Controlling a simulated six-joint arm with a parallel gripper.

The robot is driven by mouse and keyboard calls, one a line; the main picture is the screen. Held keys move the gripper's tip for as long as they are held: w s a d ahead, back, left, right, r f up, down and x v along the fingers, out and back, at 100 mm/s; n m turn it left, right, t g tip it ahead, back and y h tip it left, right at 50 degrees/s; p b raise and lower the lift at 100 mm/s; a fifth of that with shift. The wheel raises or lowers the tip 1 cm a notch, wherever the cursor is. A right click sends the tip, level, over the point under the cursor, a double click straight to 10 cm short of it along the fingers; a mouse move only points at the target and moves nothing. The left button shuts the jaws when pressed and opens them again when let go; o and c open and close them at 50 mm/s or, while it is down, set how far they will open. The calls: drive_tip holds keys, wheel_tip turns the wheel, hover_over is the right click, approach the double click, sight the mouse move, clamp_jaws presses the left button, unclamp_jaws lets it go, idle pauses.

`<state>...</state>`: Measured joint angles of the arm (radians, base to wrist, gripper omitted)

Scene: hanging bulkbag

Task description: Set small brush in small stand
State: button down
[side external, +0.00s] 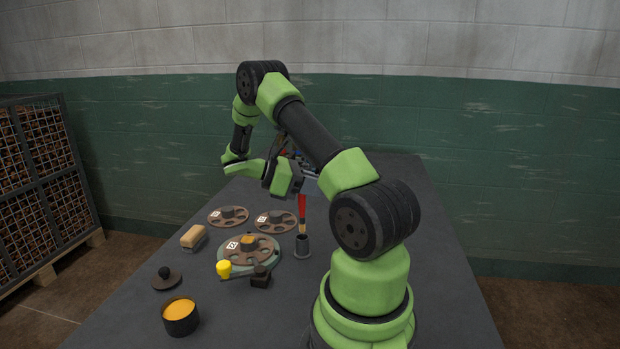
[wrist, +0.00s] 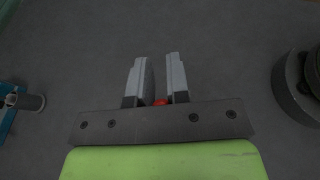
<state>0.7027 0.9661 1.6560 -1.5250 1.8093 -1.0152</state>
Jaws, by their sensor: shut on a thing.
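The small brush (side external: 302,207) has a red handle and hangs upright below my gripper (side external: 299,188) in the side view. In the wrist view, my gripper (wrist: 157,75) is shut on it, and only a bit of the red brush (wrist: 160,102) shows between the fingers. The small stand, a dark grey cup (side external: 302,246), is on the table directly below the brush in the side view. The brush's lower end meets the cup's rim in the picture; I cannot tell whether it is inside. I cannot identify the stand in the wrist view.
Left of the stand are a large round plate (side external: 235,251), a yellow-topped piece (side external: 224,268) and a dark block (side external: 260,277). Two discs (side external: 228,216) (side external: 275,221) lie behind. A tan brush block (side external: 192,237), a lid (side external: 166,280) and an orange-filled pot (side external: 180,314) are farther left.

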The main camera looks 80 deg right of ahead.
drive_tip(key=shift+f, duration=2.75)
drive_tip(key=c, duration=1)
unclamp_jaws()
drive_tip(key=shift+r, duration=0.15)
drive_tip(key=shift+r, duration=3.4)
